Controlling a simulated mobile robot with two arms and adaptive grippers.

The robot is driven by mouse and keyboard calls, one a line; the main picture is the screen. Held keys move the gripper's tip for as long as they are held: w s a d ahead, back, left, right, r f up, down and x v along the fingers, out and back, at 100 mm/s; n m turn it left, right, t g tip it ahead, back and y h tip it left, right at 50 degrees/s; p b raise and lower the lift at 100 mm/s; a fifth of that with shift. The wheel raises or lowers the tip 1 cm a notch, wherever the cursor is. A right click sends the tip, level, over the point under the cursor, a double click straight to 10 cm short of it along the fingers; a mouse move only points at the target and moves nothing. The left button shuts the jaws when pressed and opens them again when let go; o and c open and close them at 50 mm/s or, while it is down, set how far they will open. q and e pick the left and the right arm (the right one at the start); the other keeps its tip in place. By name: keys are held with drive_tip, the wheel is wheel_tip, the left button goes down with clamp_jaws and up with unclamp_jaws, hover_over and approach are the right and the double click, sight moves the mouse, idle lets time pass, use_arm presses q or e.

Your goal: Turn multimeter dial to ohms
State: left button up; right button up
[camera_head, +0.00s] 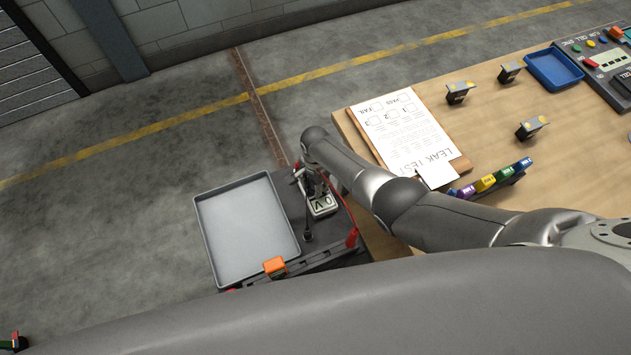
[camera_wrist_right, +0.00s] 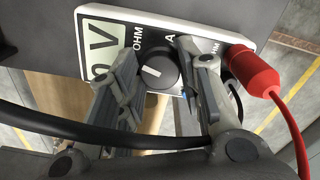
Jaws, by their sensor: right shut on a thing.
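The multimeter (camera_head: 323,207) stands on a dark surface beside a grey tray in the head view. In the right wrist view its white-edged face (camera_wrist_right: 190,28) has a display showing a large V, with OHM and A lettering nearby. Its round dark dial (camera_wrist_right: 158,72) bears a short white mark on the side toward the display. My right gripper (camera_wrist_right: 160,62) has a finger on either side of the dial and is shut on it. In the head view my right gripper (camera_head: 315,185) is small and partly covers the meter. My left gripper is not in view.
A red plug (camera_wrist_right: 252,70) with a red lead sits at the meter's edge, and a black cable crosses the wrist view. The grey tray (camera_head: 198,222) is empty. An orange object (camera_head: 275,266) is at its edge. A wooden table (camera_head: 485,135) holds a clipboard (camera_head: 461,165) and several parts.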

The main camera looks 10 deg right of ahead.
drive_tip(key=shift+m, duration=0.5)
drive_tip(key=o, duration=1.1)
drive_tip(key=shift+c, duration=0.2)
drive_tip(key=shift+r, duration=0.1)
wheel_tip(320, 180, up, 12)
idle(0.7)
